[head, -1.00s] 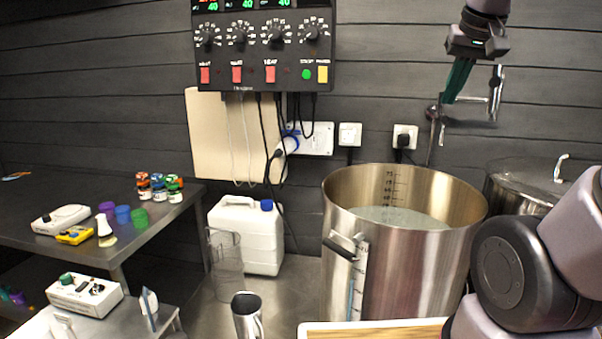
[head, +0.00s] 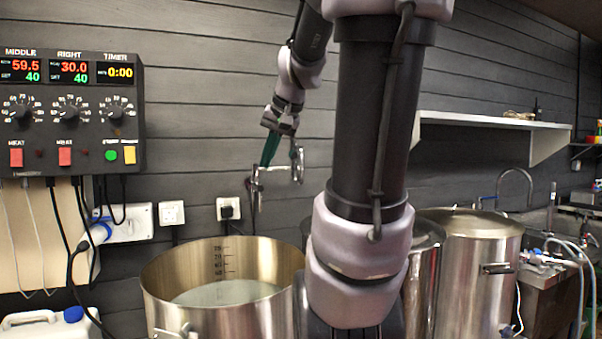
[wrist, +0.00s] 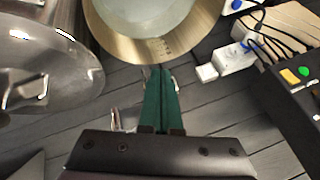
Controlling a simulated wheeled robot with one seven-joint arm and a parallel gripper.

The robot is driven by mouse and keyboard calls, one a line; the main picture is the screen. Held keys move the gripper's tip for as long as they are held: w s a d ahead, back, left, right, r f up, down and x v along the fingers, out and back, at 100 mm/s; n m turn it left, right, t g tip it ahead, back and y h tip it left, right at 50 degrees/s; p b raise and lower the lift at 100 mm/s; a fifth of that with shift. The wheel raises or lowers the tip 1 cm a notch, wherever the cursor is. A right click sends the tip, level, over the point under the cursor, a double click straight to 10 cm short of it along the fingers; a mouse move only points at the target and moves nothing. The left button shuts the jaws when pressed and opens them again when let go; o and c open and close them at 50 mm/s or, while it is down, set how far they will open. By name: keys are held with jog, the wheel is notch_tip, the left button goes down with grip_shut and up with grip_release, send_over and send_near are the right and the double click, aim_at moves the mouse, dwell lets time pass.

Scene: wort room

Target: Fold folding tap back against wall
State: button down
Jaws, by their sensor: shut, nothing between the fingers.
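The folding tap (head: 278,169) is a chrome pipe on the dark plank wall, above and behind the large open pot. Its jointed arm runs to the right from the wall mount, with an upright part at its right end. My gripper (head: 265,163) has green fingers pointing down, close together and empty, just at the left part of the tap. I cannot tell whether they touch it. In the wrist view the green fingers (wrist: 160,72) lie between two chrome pieces of the tap, one at left (wrist: 116,118) and one at right (wrist: 176,82).
The open steel pot (head: 275,316) holds pale liquid below the tap. Lidded pots (head: 470,262) stand to the right, partly behind my arm. A control box (head: 72,120), white sockets (head: 172,213) and cables are on the wall at left. A white shelf (head: 490,122) is at right.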

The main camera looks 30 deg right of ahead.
jog(key=w+d+r+m, duration=0.1)
jog(key=w+d, duration=0.1)
jog(key=d, duration=0.9)
jog(key=w+d+r+m, duration=0.1)
jog(key=w+d+r, duration=0.1)
jog(key=d, duration=1)
jog(key=w+a+f, duration=0.3)
jog(key=w+f, duration=0.5)
jog(key=w, duration=0.1)
jog(key=shift+t+h, duration=0.3)
jog(key=shift+a+f+m, duration=0.1)
jog(key=shift+a+m, duration=0.05)
jog(key=shift+m, duration=0.15)
